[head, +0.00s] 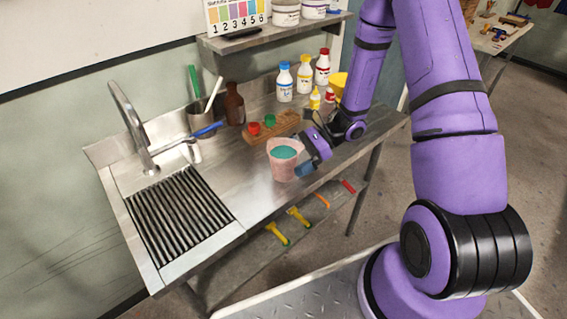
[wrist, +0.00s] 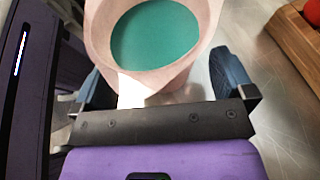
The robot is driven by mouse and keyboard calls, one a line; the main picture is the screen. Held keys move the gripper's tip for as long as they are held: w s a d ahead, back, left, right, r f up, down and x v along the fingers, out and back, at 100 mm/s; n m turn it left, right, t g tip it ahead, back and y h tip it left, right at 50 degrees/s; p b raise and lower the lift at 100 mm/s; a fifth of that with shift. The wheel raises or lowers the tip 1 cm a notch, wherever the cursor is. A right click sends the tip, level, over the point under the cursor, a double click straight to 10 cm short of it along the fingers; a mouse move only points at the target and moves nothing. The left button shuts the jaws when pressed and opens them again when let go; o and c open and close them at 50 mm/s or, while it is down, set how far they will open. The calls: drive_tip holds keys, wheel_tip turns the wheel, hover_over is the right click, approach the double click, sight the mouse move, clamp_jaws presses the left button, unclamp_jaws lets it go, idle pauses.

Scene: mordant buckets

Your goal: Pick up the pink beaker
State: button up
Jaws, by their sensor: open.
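The pink beaker (head: 283,168) stands upright on the steel bench near its front edge, with teal liquid inside. In the wrist view the pink beaker (wrist: 172,78) fills the top middle, its rim and spout facing my gripper. My gripper (head: 303,160) is at the beaker's right side in the head view. In the wrist view my gripper (wrist: 163,75) is open, with one dark blue finger on each side of the beaker. A gap shows between the right finger and the beaker. The beaker's lower part is partly hidden in the wrist view.
A wooden block (head: 272,127) with red and green stoppers stands just behind the beaker. Several bottles (head: 304,76) stand at the back right. A sink with a ribbed drainboard (head: 178,213) is at left. Bench surface left of the beaker (head: 232,175) is clear.

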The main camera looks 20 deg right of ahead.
drive_tip(key=shift+x, duration=1)
drive_tip(key=c, duration=1)
drive_tip(key=shift+r, duration=0.25)
